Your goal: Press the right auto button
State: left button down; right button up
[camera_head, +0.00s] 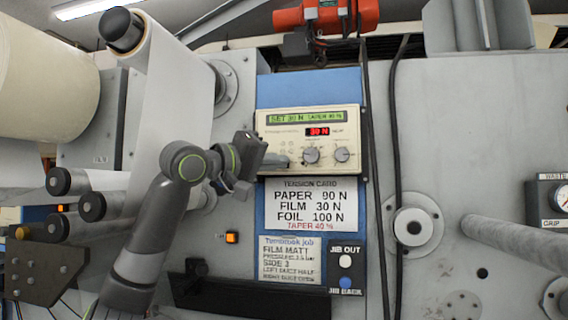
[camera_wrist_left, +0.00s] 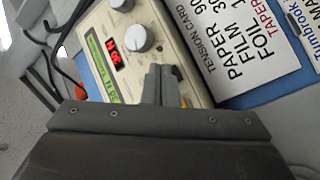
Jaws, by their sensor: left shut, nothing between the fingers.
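The cream tension controller (camera_head: 330,150) is mounted on a blue panel, with a green display (camera_head: 305,117), a red "30 N" readout (camera_head: 318,132) and two grey knobs (camera_head: 311,155). Small marks or buttons (camera_head: 287,145) show left of the knobs, too small to read; I cannot tell which is the right auto button. My left gripper (camera_head: 282,160) is shut and empty, its fingertips over the controller's lower left. In the left wrist view its closed fingers (camera_wrist_left: 161,75) point at the controller face (camera_wrist_left: 170,40) beside a knob; contact is unclear. My right gripper is not in view.
A tension card (camera_head: 311,204) hangs directly below the controller, with a job note (camera_head: 293,262) and a jib button plate (camera_head: 346,267) lower down. Black cables (camera_head: 395,130) hang right of it. White web and rollers (camera_head: 170,90) stand at left.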

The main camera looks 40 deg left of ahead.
pick_arm(q)
jog(key=shift+w+a, duration=0.1)
jog(key=shift+w, duration=0.1)
jog(key=shift+w+a, duration=0.2)
jog(key=shift+w, duration=0.1)
dwell(0.6)
jog(key=shift+s, duration=0.15)
jog(key=shift+s+d, duration=0.4)
jog(key=shift+s, duration=0.25)
jog(key=shift+s+d+b, duration=0.35)
jog(key=shift+s+d, duration=0.15)
jog(key=shift+s, duration=0.35)
jog(key=shift+s+d+b, duration=0.3)
jog(key=shift+s+d, duration=0.15)
jog(key=shift+s, duration=0.45)
jog(key=shift+s+d+b, duration=0.35)
jog(key=shift+s+d, duration=0.15)
jog(key=shift+s, duration=0.35)
jog(key=shift+f, duration=0.1)
